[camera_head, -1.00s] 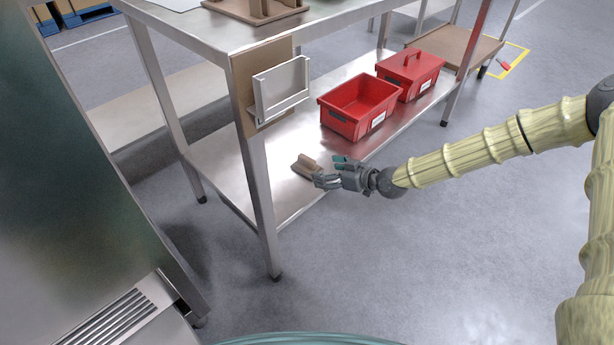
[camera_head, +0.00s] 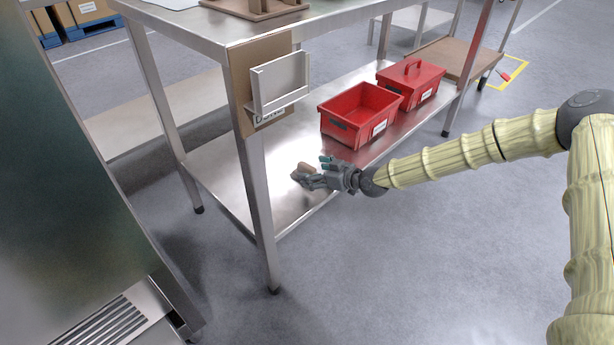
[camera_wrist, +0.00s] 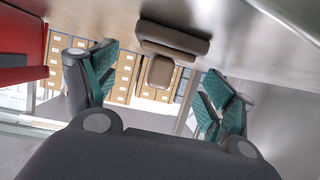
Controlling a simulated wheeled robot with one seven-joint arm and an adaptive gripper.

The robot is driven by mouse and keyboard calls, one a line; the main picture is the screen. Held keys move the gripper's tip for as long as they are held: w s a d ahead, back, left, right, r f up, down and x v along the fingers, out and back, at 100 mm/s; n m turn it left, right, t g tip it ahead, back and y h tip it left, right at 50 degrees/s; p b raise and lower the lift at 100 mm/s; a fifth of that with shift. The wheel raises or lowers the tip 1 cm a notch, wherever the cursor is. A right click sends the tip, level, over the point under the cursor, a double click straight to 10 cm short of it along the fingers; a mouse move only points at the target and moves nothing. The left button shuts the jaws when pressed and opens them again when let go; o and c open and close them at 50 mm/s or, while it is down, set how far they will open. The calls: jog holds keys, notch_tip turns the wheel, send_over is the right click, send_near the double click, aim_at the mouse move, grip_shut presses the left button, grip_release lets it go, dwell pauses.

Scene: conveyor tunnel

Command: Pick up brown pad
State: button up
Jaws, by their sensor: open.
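The brown pad (camera_wrist: 173,40) lies on the lower steel shelf (camera_head: 222,178) of the workbench. In the wrist view it has a wide slab part and a narrower block, and it shows ahead of and between my open fingers. In the head view the brown pad (camera_head: 306,168) is partly hidden by my gripper (camera_head: 313,172), which reaches over the shelf's front edge. My gripper also shows in the wrist view (camera_wrist: 158,88), with its two green-padded fingers spread apart. I cannot tell whether a finger touches the pad.
A steel table leg (camera_head: 262,215) stands to the left. A white holder (camera_head: 278,85) hangs above the shelf. Floor in front is clear.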

aim_at(307, 168)
jog(key=b+x, duration=0.1)
jog(key=x, duration=0.2)
jog(key=shift+w+f+b, duration=0.1)
jog(key=shift+f+b, duration=0.2)
jog(key=shift+b, duration=0.05)
jog(key=shift+w+a, duration=0.2)
jog(key=shift+r, duration=0.1)
jog(key=c, duration=1.1)
jog(key=shift+r, duration=0.1)
jog(key=shift+r+p, duration=0.55)
jog(key=shift+r, duration=0.05)
jog(key=r+p, duration=0.1)
jog(key=s+r+p, duration=0.1)
jog(key=shift+s+r, duration=0.1)
jog(key=shift+r, duration=0.2)
jog(key=shift+s+d+r+p, duration=0.2)
jog(key=shift+s+p, duration=0.7)
jog(key=shift+s, duration=1.6)
jog(key=shift+s+d+r+p, duration=0.15)
jog(key=shift+s+p, duration=0.7)
jog(key=shift+s, duration=1.6)
jog(key=shift+s+d+r+p, duration=0.2)
jog(key=shift+s+p, duration=0.7)
jog(key=shift+s, duration=1.6)
